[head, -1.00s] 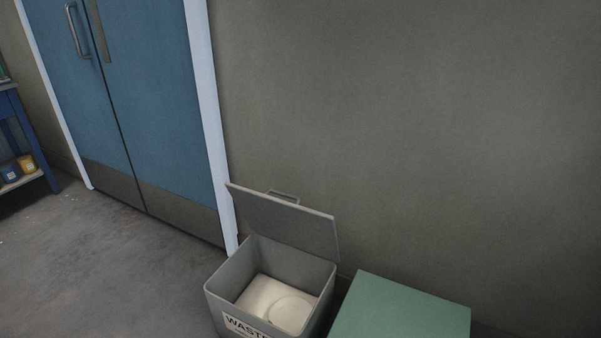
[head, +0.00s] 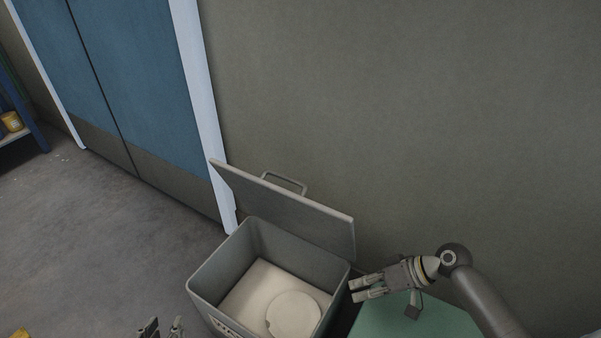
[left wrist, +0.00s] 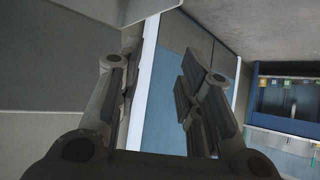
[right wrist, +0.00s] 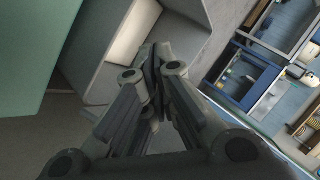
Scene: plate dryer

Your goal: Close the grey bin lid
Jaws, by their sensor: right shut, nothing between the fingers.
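The grey bin (head: 205,292) stands open on the floor by the wall. Its grey lid (head: 290,212) is raised and tilted back, with a bar handle (head: 284,182) on its upper edge. My right gripper (head: 356,290) is shut and empty, just right of the bin's right rim and below the lid's right corner. In the right wrist view its closed fingertips (right wrist: 156,58) are in front of the bin's grey wall (right wrist: 110,75). My left gripper (head: 162,327) is open and empty at the bottom edge, left of the bin; its spread fingers (left wrist: 160,75) show in the left wrist view.
A white round plate (head: 293,314) lies inside the bin. A green box-like surface (head: 385,322) stands right of the bin, under my right arm. Blue double doors (head: 140,80) with a pale frame are at the left. Open floor (head: 90,240) lies left of the bin.

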